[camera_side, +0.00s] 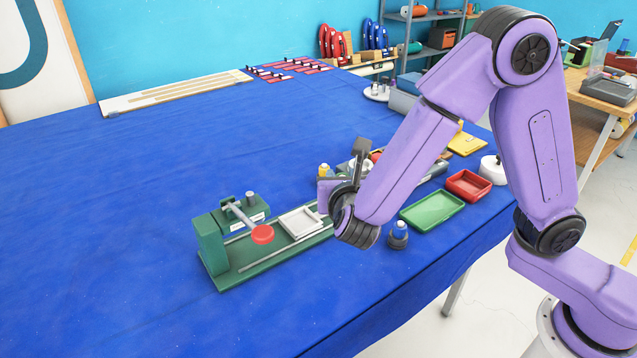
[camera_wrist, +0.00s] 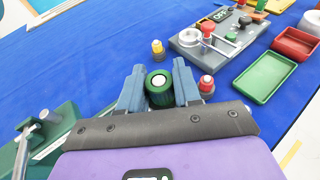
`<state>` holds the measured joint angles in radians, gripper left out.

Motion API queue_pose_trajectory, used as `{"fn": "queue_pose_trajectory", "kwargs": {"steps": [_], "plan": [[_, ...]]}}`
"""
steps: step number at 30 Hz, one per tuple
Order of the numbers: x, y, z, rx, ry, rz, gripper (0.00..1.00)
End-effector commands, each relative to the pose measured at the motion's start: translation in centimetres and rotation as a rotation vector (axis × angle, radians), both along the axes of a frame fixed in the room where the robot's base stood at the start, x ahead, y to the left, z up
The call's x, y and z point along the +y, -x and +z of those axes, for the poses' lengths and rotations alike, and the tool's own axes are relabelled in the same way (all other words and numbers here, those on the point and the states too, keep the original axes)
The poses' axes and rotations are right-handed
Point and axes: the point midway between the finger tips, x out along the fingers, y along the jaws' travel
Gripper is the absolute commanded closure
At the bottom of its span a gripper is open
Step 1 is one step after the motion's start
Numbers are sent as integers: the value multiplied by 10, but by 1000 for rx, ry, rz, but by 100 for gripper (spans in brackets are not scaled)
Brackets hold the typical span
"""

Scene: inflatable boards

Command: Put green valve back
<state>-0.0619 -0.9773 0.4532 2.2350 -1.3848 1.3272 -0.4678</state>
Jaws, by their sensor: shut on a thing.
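The green valve (camera_wrist: 159,89) is a short dark green cylinder with a pale round centre on top. In the wrist view my gripper (camera_wrist: 158,86) has its two blue-grey fingers on either side of it, shut on it. The valve's lower part is hidden by the gripper body. In the side view my arm hides the fingers and the valve. A grey board (camera_wrist: 188,42) with a dark label and red and green knobs lies beyond the gripper in the wrist view. A yellow-topped piece (camera_wrist: 158,49) and a red-topped piece (camera_wrist: 206,85) in grey holders stand nearby.
A green press-like fixture (camera_side: 208,245) with a red knob stands left of my gripper. A green tray (camera_side: 432,209), a red tray (camera_side: 468,185) and a blue-topped piece (camera_side: 399,230) lie to the right. The blue table's left side is largely clear.

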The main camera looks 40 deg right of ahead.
Motion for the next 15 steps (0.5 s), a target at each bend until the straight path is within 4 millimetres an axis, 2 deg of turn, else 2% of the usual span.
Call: {"fn": "queue_pose_trajectory", "kwargs": {"steps": [3,9,15], "plan": [[-5,17,8,-1,-1,4,100],[-11,31,15,-2,-1,3,100],[-28,25,18,-7,-4,23,100]]}}
